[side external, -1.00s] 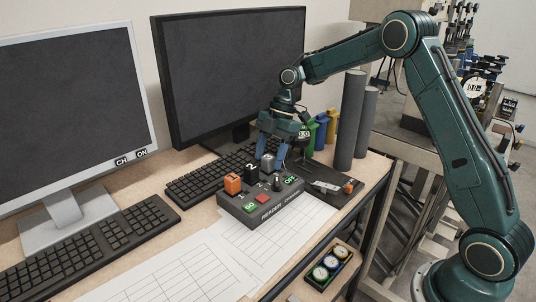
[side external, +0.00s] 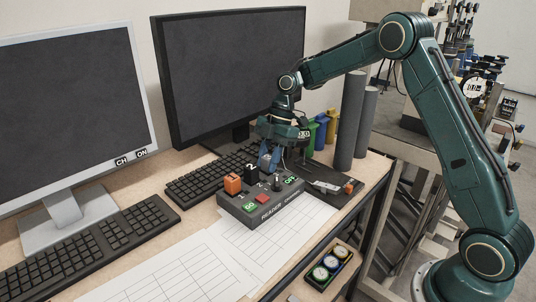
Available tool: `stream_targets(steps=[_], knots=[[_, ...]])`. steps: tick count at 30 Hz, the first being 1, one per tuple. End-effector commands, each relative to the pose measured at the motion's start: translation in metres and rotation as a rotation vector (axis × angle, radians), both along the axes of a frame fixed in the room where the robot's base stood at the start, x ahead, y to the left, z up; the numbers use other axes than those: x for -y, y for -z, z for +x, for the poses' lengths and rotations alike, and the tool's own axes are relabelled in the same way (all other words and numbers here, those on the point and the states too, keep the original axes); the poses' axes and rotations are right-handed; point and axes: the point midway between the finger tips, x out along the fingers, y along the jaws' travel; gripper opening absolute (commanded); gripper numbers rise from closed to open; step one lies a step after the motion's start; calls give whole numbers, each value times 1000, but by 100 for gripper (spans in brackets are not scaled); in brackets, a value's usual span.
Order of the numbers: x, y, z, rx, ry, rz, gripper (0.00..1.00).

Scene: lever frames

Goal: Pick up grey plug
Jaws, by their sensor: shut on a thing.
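The grey plug (side external: 267,161) is at the top of the grey control box (side external: 264,204), at its back edge, mostly covered by my gripper. My gripper (side external: 269,163) points down with its blue fingers shut on the plug. I cannot tell whether the plug is still seated in the box or slightly raised.
An orange plug (side external: 232,184) and a black plug (side external: 250,173) stand close by on the box. A red button, a green button and a small lever are also on it. Keyboards (side external: 205,178), monitors and dark cylinders (side external: 347,120) surround it. Papers lie in front.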

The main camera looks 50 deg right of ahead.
Motion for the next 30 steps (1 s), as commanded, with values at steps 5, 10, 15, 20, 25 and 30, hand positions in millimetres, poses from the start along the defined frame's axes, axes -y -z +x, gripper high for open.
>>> stream_targets(steps=[5, 10, 15, 20, 25, 30], knots=[[0, 0, 0, 0, 0, 0, 4], [0, -4, 0, 1, -1, 0, 4], [0, -17, 1, 4, -1, 0, 4], [1, -39, 1, 4, 0, 0, 4], [1, -65, 1, 4, 0, 0, 4], [0, -83, 1, 2, 0, 1, 4]])
